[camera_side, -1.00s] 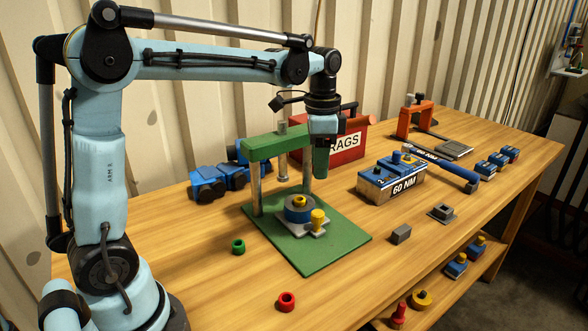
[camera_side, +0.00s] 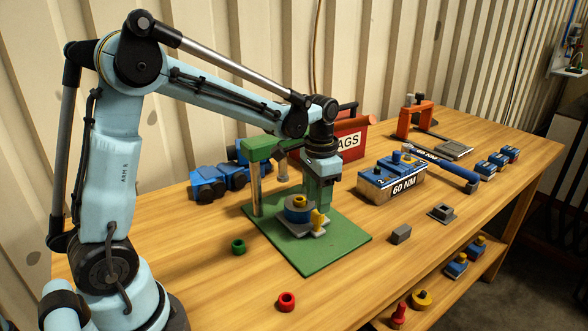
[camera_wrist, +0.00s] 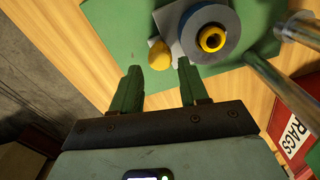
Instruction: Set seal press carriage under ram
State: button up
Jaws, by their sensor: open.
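The seal press has a green base plate (camera_side: 310,263), a green crossbeam (camera_side: 262,150) and metal posts (camera_side: 257,190). On the base is the carriage, a grey plate (camera_side: 305,231) bearing a blue disc (camera_side: 296,215) with a yellow ring in its middle, plus a yellow knob (camera_side: 318,219) at one corner. The wrist view shows the knob (camera_wrist: 159,55) and disc (camera_wrist: 211,37). My gripper (camera_wrist: 158,78) is open, its green fingertips just short of the knob and to either side of it. In the side view my gripper (camera_side: 319,204) is low, right at the knob. The ram is not clearly visible.
A red RAGS box (camera_side: 350,143) stands behind the press and a blue 60 NM block (camera_side: 390,180) to its right. Blue parts (camera_side: 215,182) lie behind left. A green ring (camera_side: 238,247) and red ring (camera_side: 286,301) lie in front. The front wood is mostly clear.

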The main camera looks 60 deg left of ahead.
aim_at(305, 212)
jog(key=shift+f, duration=1.7)
jog(key=shift+c, duration=0.2)
grip_shut()
